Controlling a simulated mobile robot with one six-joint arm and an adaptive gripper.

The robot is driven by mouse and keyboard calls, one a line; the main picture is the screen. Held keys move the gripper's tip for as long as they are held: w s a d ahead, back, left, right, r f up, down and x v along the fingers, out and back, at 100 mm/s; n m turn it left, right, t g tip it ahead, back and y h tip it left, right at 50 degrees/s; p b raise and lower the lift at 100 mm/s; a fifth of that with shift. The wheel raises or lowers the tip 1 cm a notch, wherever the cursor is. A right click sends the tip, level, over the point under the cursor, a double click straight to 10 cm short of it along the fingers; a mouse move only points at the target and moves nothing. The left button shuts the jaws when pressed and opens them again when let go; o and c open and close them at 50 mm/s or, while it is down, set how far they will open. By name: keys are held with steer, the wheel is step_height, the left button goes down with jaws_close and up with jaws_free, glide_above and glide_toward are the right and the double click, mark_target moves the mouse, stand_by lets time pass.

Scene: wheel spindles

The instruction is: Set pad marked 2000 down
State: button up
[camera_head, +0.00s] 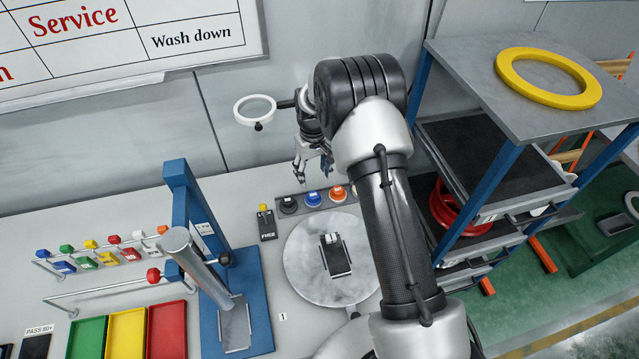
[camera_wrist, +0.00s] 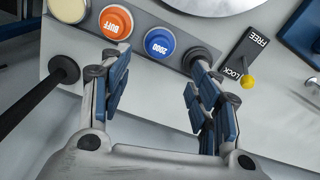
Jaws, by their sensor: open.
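The blue pad marked 2000 (camera_wrist: 163,43) sits on the grey rack strip, between the orange pad marked BUFF (camera_wrist: 115,22) and a dark pad (camera_wrist: 203,58). In the head view the blue pad (camera_head: 313,198) shows in the same row. My gripper (camera_wrist: 158,75) is open and empty, with its two blue-padded fingers spread. In the wrist picture the blue pad lies just past the gap between the fingertips, and they appear apart from it. The right finger partly covers the dark pad. In the head view my gripper (camera_head: 313,172) hangs above and behind the row.
A FREE/LOCK plate with a yellow-knobbed lever (camera_wrist: 247,80) is beside the rack. A round turntable (camera_head: 310,285) carries a small dark block (camera_head: 336,255). A white magnifier ring (camera_head: 255,110) is left of my arm. A blue press stand (camera_head: 245,300) and shelving (camera_head: 470,90) flank the area.

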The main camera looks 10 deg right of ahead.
steer(key=s+r+t, duration=0.1)
steer(key=s+r, duration=0.3)
steer(key=r, duration=0.4)
steer(key=s+r+m, duration=0.1)
steer(key=s+r, duration=0.3)
steer(key=r, duration=0.5)
steer(key=s+r+t, duration=0.1)
steer(key=s+r, duration=0.4)
steer(key=r, duration=0.3)
steer(key=s+r+t, duration=0.1)
steer(key=s+r, duration=0.1)
steer(key=s, duration=1)
steer(key=s+r+m+t, duration=0.1)
steer(key=s+r, duration=0.2)
steer(key=s, duration=0.8)
steer(key=shift+s+m+t, duration=0.3)
steer(key=shift+s, duration=0.1)
